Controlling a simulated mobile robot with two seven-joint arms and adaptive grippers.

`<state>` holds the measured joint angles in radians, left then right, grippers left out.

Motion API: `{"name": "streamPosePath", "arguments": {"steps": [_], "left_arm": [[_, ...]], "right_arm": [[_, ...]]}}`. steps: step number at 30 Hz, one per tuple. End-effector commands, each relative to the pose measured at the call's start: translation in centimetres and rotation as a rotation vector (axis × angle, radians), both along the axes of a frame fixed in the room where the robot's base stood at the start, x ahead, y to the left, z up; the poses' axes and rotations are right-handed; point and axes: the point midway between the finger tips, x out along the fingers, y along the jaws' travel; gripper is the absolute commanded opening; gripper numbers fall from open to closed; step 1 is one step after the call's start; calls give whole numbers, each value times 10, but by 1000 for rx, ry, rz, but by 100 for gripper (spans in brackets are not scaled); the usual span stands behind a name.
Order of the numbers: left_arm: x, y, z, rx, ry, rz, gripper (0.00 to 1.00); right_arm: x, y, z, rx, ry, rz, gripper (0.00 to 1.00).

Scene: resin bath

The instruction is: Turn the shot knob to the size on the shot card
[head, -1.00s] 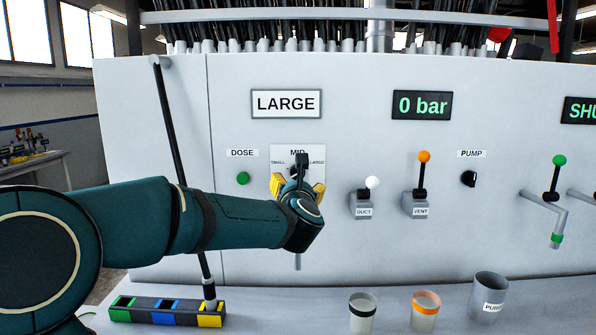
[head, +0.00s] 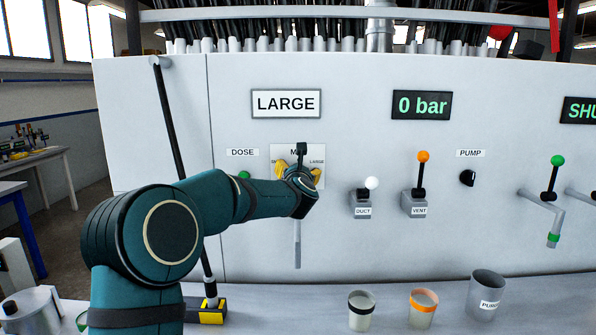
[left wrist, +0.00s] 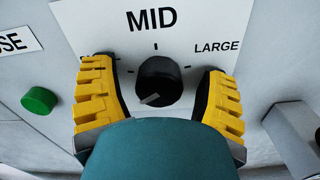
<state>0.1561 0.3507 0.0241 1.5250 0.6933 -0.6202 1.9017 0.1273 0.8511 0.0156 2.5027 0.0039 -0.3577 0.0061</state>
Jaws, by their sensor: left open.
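The shot card (head: 286,103) on the panel reads LARGE. The shot knob (left wrist: 159,84) is a black round knob on a white plate, seen in the left wrist view. Marks ring it, with MID above and LARGE at upper right. A pale pointer mark on its face is at the lower left. My left gripper (left wrist: 158,100) is open, its yellow fingers on either side of the knob with gaps showing. In the head view my left gripper (head: 298,175) covers the knob. My right gripper is not in view.
The green DOSE button (left wrist: 39,100) is left of the plate. The DUCT lever (head: 372,184) and VENT lever (head: 422,158) are to the right, with the PUMP knob (head: 468,178) beyond. Cups (head: 362,310) stand on the ledge below. The display (head: 421,105) reads 0 bar.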

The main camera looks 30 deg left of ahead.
Motion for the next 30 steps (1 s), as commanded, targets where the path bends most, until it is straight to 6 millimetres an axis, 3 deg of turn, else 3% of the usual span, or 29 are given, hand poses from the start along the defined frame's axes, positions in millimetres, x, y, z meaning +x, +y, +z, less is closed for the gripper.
{"name": "streamPosePath", "arguments": {"steps": [4,5,10,11,22,30], "left_arm": [[0,0,0,0,0,0,74],[0,0,0,0,0,0,68],[0,0,0,0,0,0,8],[0,0,0,0,0,0,6],[0,0,0,14,7,1,6],[0,-1,1,119,70,0,6]], "right_arm": [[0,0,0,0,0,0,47],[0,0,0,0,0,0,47],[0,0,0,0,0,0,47],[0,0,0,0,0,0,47],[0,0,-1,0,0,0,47],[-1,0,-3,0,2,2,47]]}}
